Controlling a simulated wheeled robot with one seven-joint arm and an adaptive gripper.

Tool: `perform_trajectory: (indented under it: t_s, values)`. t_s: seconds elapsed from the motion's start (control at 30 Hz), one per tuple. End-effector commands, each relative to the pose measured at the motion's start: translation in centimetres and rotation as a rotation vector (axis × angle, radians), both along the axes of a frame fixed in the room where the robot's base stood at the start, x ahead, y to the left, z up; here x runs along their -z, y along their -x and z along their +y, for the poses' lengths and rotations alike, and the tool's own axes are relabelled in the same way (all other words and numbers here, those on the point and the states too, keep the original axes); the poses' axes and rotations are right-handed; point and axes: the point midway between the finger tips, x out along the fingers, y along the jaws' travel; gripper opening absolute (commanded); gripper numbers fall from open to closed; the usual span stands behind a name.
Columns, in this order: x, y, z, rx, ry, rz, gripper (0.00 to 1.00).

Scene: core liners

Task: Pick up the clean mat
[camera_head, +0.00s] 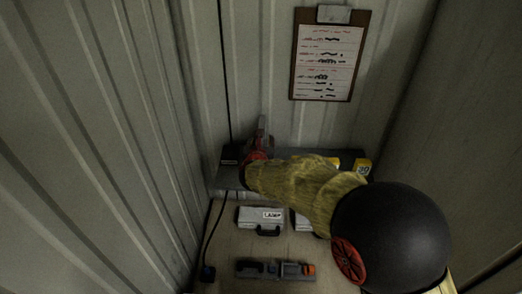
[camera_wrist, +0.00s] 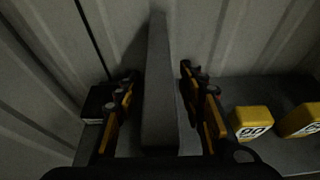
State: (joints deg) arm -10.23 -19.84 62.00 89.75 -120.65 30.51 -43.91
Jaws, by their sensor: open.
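A grey upright slab, which may be the clean mat, stands between my gripper's fingers in the wrist view (camera_wrist: 158,105). It is tall and narrow and rises against the metal wall. In the head view its upper part shows as a grey shape (camera_head: 262,133) just beyond my gripper (camera_head: 257,158). In the wrist view my gripper (camera_wrist: 158,76) is open, with one finger on each side of the slab. A thin dark gap shows on both sides. The slab's lower end is partly hidden by my gripper.
The grey shelf (camera_head: 231,178) runs along the corrugated wall. A black box (camera_wrist: 97,103) stands left of the slab, and yellow boxes (camera_wrist: 251,121) stand right. A clipboard (camera_head: 326,60) hangs above. Below lie a pale case (camera_head: 260,215) and a dark tool-like item (camera_head: 275,269).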

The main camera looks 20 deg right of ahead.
Motion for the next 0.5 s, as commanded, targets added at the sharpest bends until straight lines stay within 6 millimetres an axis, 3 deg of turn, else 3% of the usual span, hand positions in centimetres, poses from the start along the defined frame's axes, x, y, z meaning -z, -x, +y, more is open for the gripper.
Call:
perform_trajectory:
  t_s: [0.13,0.5]
  values:
    - [-0.01,0.03,0.01,0.0,0.0,0.0,0.39]
    - [-0.04,0.04,0.01,0.0,-0.001,0.0,0.18]
